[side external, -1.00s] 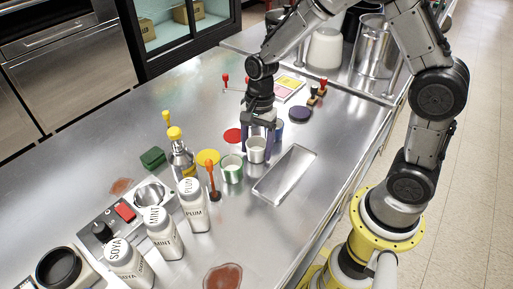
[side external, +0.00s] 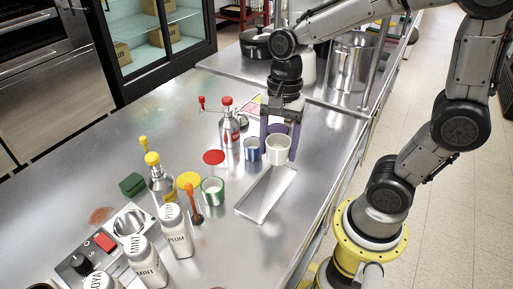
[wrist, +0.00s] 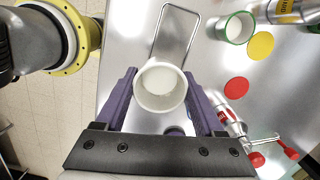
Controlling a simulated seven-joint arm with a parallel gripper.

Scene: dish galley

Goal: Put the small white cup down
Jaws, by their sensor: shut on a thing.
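The small white cup (side external: 279,150) is held upright between the two purple fingers of my gripper (side external: 278,155), which are shut on its sides. In the wrist view the cup (wrist: 160,88) shows from above, empty, between the fingertips (wrist: 159,76). I cannot tell how far its base is from the steel counter (side external: 150,110). A blue cup (side external: 252,150) stands just left of it. A shallow metal tray (side external: 265,194) lies in front of it.
A green-rimmed cup (side external: 212,191) stands left of the tray. A red disc (side external: 214,157) and a yellow disc (side external: 188,181) lie on the counter. A red-topped bottle (side external: 229,127) stands behind the red disc. A purple disc is mostly hidden behind my gripper.

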